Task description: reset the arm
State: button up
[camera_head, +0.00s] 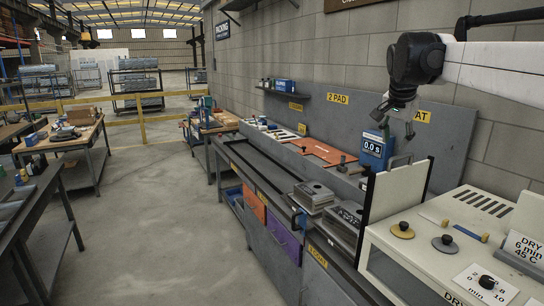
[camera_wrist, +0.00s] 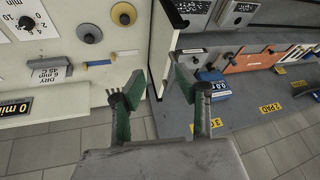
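My gripper (camera_wrist: 163,84) is open and empty in the wrist view, its two green-padded fingers spread apart with nothing between them. In the head view my gripper (camera_head: 388,124) hangs in the air at the upper right, in front of the wall panel and above the bench. My white arm comes in from the right edge. The gripper appears clear of the things below it.
A white oven-like box (camera_head: 455,250) with knobs stands at the lower right, an upright panel (camera_head: 398,200) at its left. The floor (camera_head: 150,220) is clear.

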jog(key=s+a+f+n+b, duration=0.3)
jog(key=s+a+f, duration=0.2)
jog(key=s+f, duration=0.5)
jog(key=s+a+f+n+t+y+b, duration=0.1)
jog(key=s+a+f+n+b, duration=0.2)
jog(key=s+f, duration=0.8)
jog(key=s+a+f+n+t+y+b, duration=0.1)
jog(key=s+a+f+n+b, duration=0.2)
jog(key=s, duration=1.4)
jog(key=a+f+n, duration=0.1)
jog(key=a+f, duration=0.3)
jog(key=f, duration=0.3)
jog(key=shift+f+b, duration=0.2)
jog(key=shift+b, duration=0.15)
